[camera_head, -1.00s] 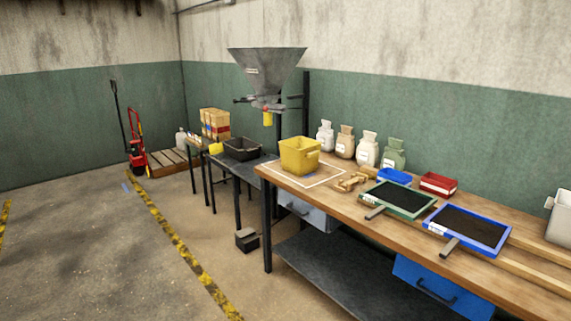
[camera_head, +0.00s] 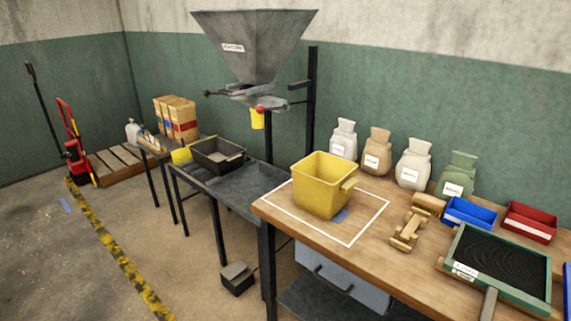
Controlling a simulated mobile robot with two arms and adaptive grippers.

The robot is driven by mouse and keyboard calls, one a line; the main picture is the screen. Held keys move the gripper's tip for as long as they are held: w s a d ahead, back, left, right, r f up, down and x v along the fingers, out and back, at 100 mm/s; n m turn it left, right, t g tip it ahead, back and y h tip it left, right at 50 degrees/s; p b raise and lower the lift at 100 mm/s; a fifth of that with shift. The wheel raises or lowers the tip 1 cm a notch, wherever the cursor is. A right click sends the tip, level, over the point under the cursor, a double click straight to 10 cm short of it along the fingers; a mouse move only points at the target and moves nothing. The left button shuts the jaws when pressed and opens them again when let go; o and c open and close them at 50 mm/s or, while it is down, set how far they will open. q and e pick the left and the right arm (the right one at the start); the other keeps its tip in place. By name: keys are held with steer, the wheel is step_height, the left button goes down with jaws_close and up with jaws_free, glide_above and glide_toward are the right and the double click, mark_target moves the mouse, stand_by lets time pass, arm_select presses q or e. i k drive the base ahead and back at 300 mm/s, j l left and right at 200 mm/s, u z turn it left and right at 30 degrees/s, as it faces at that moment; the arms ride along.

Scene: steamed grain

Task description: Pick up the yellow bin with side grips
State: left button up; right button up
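The yellow bin (camera_head: 322,190) stands upright on the left end of the wooden workbench (camera_head: 390,258). It sits inside a white outlined square (camera_head: 353,238) on the bench top. A side grip (camera_head: 349,185) sticks out on its right side; any grip on the opposite side is hard to make out. The bin's open top faces up, and no contents show. Neither of my grippers is in the head view.
A wooden tool (camera_head: 408,230), blue tray (camera_head: 469,212), red tray (camera_head: 530,221) and green-framed screen (camera_head: 500,262) lie right of the bin. Several sacks (camera_head: 412,163) stand behind. A metal table with a black tray (camera_head: 217,154) and a hopper (camera_head: 252,45) are to the left.

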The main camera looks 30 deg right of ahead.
mark_target(324, 183)
steer(key=i+j, duration=0.1)
steer(key=i, duration=0.55)
steer(key=i+j, duration=0.1)
steer(key=i, duration=0.55)
